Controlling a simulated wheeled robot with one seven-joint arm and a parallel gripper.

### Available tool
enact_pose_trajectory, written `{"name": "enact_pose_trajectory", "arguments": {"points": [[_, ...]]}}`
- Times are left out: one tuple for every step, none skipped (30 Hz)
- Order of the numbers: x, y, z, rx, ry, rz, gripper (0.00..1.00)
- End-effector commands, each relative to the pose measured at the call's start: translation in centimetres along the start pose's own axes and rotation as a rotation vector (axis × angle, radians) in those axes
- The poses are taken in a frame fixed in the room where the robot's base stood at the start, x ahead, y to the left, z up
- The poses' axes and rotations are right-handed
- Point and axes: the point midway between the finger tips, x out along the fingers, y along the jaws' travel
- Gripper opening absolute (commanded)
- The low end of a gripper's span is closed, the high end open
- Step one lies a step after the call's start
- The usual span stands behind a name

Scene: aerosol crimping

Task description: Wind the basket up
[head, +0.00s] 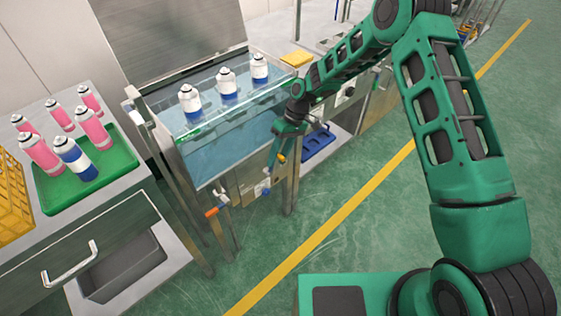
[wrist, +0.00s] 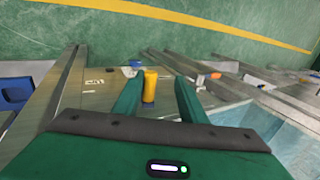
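The water bath (head: 180,155) is a clear-walled tank of blue water on a metal frame, left of centre in the head view. Three white cans with blue bands, one of them here (head: 227,84), stand upright in a row at its top. The basket under them cannot be made out. A yellow handle grip (head: 282,158) is at the front of the bath. My gripper (head: 271,167) is at this grip, pointing down. In the wrist view, the yellow grip (wrist: 150,85) is between the two fingers, with a gap visible on the right side. My gripper (wrist: 156,80) is open.
A green tray (head: 120,160) with several pink cans and one blue-and-white can is on the left bench, beside a yellow crate (head: 12,200). An orange-and-blue valve (head: 213,211) sticks out below the bath. The green floor (head: 350,230) in front is clear.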

Motion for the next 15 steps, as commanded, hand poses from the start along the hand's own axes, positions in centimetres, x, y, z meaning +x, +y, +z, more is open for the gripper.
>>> {"name": "enact_pose_trajectory", "arguments": {"points": [[0.0, -1.6, 0.1, -0.007, -0.003, -0.005, 0.33], [-0.1, -2.3, 0.1, -0.007, -0.003, -0.005, 0.33], [-0.1, -3.1, 0.2, -0.009, -0.002, -0.005, 0.33], [-0.1, -3.7, 0.3, -0.008, -0.003, -0.005, 0.33], [-0.2, -4.4, 0.3, -0.008, -0.003, -0.004, 0.33], [-0.3, -5.2, 0.4, -0.008, -0.003, -0.004, 0.33], [-0.3, -5.8, 0.4, -0.008, -0.003, -0.004, 0.33], [-0.3, -6.5, 0.5, -0.009, -0.003, -0.005, 0.33], [-0.4, -7.3, 0.5, -0.009, -0.002, -0.005, 0.33], [-0.5, -7.9, 0.5, -0.01, -0.001, -0.006, 0.33], [-0.5, -8.5, 0.6, -0.011, -0.001, -0.006, 0.33], [-0.5, -9.2, 0.6, -0.011, -0.002, -0.006, 0.33], [-0.6, -9.6, 0.7, -0.011, -0.002, -0.006, 0.33], [-0.6, -10.0, 0.7, -0.01, -0.001, -0.006, 0.33], [-0.6, -10.4, 0.7, -0.009, -0.002, -0.006, 0.33]]}}
